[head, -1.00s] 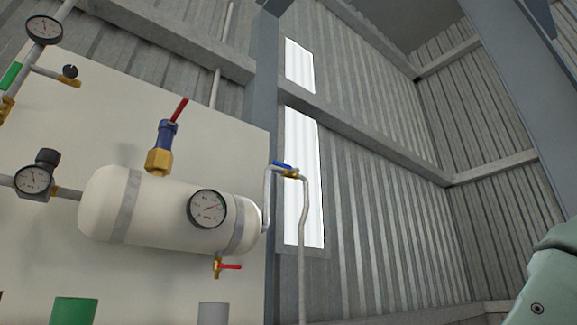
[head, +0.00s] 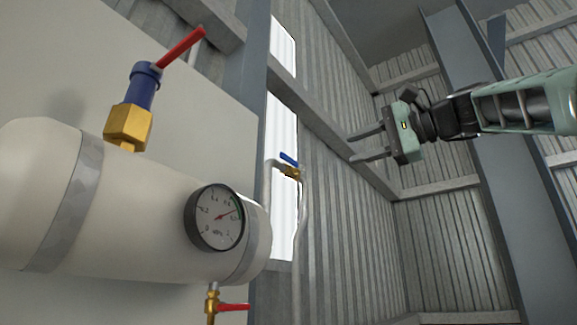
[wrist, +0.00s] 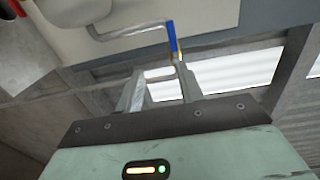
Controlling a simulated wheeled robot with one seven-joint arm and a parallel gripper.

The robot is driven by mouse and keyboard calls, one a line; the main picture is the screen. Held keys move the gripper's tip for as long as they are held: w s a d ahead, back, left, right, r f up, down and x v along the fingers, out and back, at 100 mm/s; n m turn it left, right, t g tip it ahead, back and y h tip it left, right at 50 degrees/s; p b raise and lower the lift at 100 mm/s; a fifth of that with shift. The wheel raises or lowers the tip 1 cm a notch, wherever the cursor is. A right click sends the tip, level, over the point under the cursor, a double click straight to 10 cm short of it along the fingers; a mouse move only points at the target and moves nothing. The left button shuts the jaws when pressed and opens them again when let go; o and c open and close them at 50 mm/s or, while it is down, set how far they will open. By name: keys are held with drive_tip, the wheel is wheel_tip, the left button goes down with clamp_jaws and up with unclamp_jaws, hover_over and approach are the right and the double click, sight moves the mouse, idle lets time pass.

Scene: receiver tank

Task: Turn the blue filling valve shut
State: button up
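The blue filling valve (head: 288,158) is a small blue lever on a brass body on the grey pipe right of the white tank (head: 140,215). Its lever slopes slightly down to the right in the head view. In the wrist view the blue lever (wrist: 172,38) shows beyond the fingertips, a little above them. My gripper (head: 352,147) is to the right of the valve in the head view, with its two fingers apart and pointing left. In the wrist view my gripper (wrist: 163,72) is open with nothing between the fingers. It is not touching the lever.
A pressure gauge (head: 215,217) faces out from the tank. A red-handled safety valve (head: 135,100) stands on top, and a red-handled drain valve (head: 225,306) hangs below. A corrugated wall and steel beam (head: 340,130) lie behind. The space between gripper and valve looks clear.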

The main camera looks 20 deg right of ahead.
drive_tip(key=r, duration=0.2)
drive_tip(key=p, duration=0.8)
approach(290, 159)
drive_tip(key=shift+t, duration=0.3)
drive_tip(key=x, duration=0.8)
drive_tip(key=shift+s+f, duration=0.1)
drive_tip(key=shift+w+a+f, duration=0.1)
drive_tip(key=shift+w+a, duration=0.25)
clamp_jaws()
